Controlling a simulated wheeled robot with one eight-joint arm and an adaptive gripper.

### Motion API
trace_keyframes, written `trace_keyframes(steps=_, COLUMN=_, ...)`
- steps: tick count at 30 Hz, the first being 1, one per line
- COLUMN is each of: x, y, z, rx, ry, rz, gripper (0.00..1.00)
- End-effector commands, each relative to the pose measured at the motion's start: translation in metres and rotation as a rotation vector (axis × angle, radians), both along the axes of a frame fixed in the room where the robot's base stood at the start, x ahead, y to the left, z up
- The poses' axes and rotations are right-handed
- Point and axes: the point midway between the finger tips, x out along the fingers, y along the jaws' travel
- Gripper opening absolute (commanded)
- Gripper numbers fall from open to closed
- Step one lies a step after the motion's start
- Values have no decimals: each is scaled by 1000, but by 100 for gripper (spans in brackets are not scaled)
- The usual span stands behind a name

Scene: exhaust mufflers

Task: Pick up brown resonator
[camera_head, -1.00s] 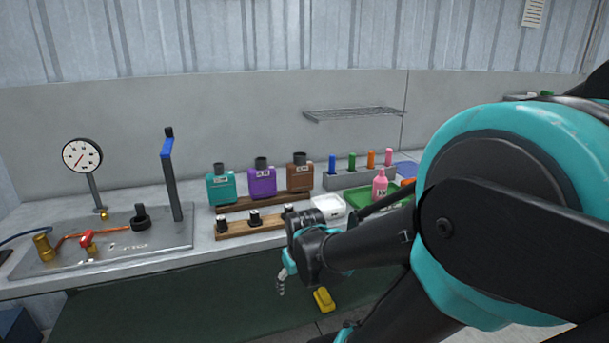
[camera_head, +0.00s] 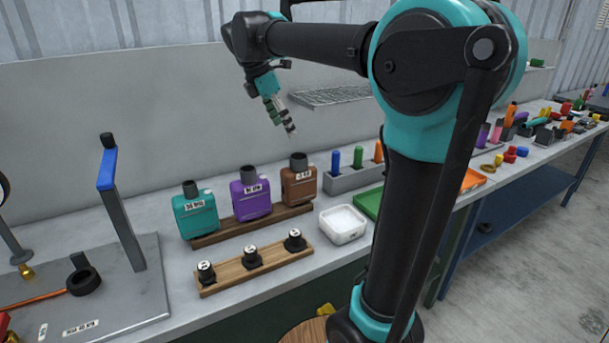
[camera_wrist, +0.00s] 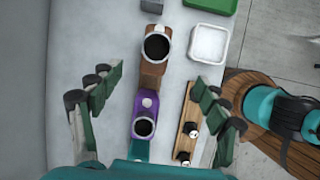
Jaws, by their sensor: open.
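The brown resonator (camera_head: 299,184) is a boxy canister with a dark round neck and a white label. It stands upright at the right end of a dark wooden rack, beside the purple resonator (camera_head: 251,196) and the teal resonator (camera_head: 196,214). In the wrist view the brown resonator (camera_wrist: 156,60) lies between and beyond my open fingers, its dark neck opening facing the camera. My gripper (camera_head: 284,120) is open and empty, pointing down above the rack, apart from the resonators. It also shows in the wrist view (camera_wrist: 155,88).
A wooden strip (camera_head: 225,281) with black fittings lies in front of the rack. A white tray (camera_head: 343,238) and a grey holder (camera_head: 345,181) with coloured sticks stand to the right. A wire shelf (camera_head: 330,97) hangs behind. A blue-handled post (camera_head: 122,210) stands left.

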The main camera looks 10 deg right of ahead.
Motion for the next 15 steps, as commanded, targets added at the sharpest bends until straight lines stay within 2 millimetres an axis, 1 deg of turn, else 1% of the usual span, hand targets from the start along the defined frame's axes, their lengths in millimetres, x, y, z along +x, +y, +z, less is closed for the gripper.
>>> trace_keyframes(steps=2, x=1, y=2, z=5, rx=-10, ry=12, rz=27, gripper=76)
trace_keyframes(steps=5, x=2, y=-1, z=-2, rx=-14, ry=16, rz=35, gripper=76)
trace_keyframes(steps=8, x=4, y=-7, z=-18, rx=-13, ry=16, rz=33, gripper=76)
trace_keyframes(steps=15, x=10, y=-25, z=-62, rx=-13, ry=15, rz=31, gripper=76)
